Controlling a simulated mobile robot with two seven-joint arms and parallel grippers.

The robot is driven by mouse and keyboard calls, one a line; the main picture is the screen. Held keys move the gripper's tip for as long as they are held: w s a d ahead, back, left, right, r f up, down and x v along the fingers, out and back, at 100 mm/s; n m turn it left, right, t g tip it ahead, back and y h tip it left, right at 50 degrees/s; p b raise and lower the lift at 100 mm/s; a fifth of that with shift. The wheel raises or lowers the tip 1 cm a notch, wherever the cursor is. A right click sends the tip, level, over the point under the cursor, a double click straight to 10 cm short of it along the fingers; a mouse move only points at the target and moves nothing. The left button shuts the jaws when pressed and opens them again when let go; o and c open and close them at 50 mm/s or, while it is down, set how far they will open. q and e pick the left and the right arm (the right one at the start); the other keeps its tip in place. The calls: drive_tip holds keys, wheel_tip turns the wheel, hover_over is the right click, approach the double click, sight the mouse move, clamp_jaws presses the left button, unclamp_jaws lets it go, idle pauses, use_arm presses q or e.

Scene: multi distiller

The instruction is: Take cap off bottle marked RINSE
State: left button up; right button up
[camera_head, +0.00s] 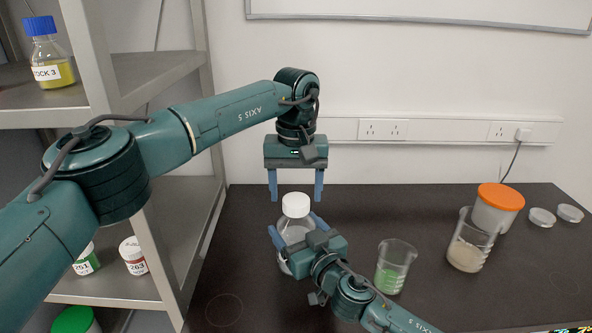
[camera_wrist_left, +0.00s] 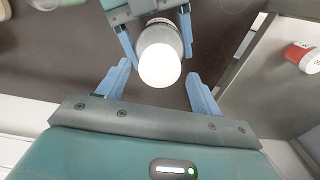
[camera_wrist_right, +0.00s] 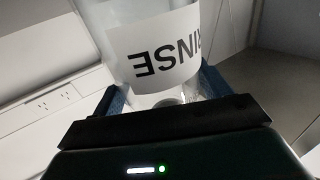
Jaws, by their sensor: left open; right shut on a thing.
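The clear bottle (camera_head: 292,232) stands upright on the dark bench with a white screw cap (camera_head: 295,204) on it. Its label reads RINSE (camera_wrist_right: 160,48), upside down in the right wrist view. My right gripper (camera_head: 297,224) is shut on the bottle's body, one finger on each side. My left gripper (camera_head: 295,196) is open and points straight down just above the cap. In the left wrist view the cap (camera_wrist_left: 160,66) lies between the left fingertips, a little ahead of them, with no contact visible.
A beaker of green powder (camera_head: 389,278) stands right of the bottle. Farther right are a beaker of pale powder (camera_head: 466,254), an orange-lidded tub (camera_head: 497,205) and small dishes (camera_head: 542,217). A metal shelf (camera_head: 165,75) holding a yellow-filled bottle (camera_head: 55,72) is at the left.

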use_arm(q)
drive_tip(key=shift+f, duration=1.1)
